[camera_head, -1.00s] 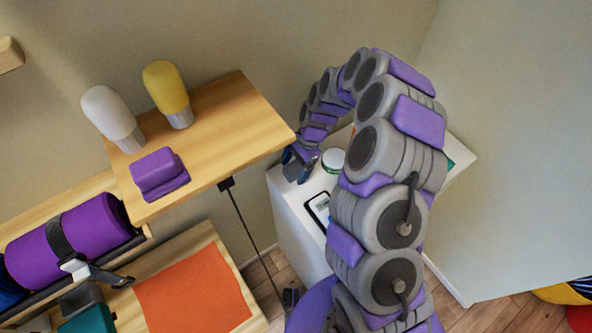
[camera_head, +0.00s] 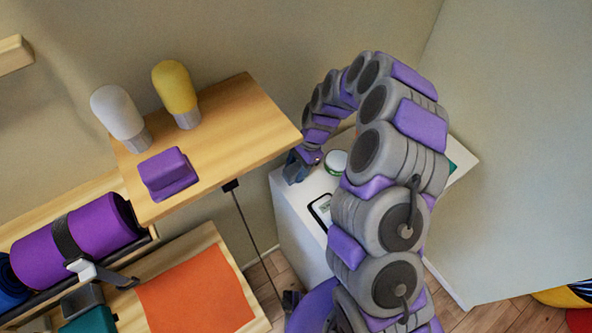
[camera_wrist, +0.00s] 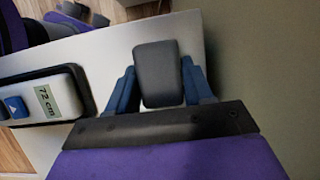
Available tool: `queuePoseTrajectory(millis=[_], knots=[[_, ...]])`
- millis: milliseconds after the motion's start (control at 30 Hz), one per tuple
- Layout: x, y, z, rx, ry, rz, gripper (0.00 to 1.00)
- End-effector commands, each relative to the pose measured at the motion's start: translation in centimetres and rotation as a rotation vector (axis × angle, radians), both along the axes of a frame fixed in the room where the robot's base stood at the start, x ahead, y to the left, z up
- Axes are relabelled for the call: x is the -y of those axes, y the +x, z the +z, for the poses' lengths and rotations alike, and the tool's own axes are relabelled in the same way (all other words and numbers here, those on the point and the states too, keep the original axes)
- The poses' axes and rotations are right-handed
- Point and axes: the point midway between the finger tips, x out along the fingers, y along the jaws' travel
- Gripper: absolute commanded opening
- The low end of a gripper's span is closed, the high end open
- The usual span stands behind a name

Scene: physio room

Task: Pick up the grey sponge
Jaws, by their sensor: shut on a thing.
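The grey sponge (camera_wrist: 158,75) is a dark grey block with rounded edges in the wrist view. It sits between the two blue fingers of my gripper (camera_wrist: 160,88), which is shut on it. Behind it is the white top of a cabinet (camera_wrist: 105,45). I cannot tell whether the sponge touches that top or is held above it. In the head view my gripper (camera_head: 297,168) is at the cabinet's back left edge, and the sponge cannot be made out there.
A device with a "72 cm" label (camera_wrist: 58,100) lies beside the sponge. A round white-and-green item (camera_head: 336,161) stands near my gripper.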

Motion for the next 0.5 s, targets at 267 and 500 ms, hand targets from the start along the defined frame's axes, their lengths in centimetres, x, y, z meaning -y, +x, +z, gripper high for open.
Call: queuePoseTrajectory(millis=[267,500], knots=[[0.1,-0.1,1.2,-0.001,0.001,0.0,0.21],[0.0,-0.1,5.3,0.003,-0.001,-0.001,0.21]])
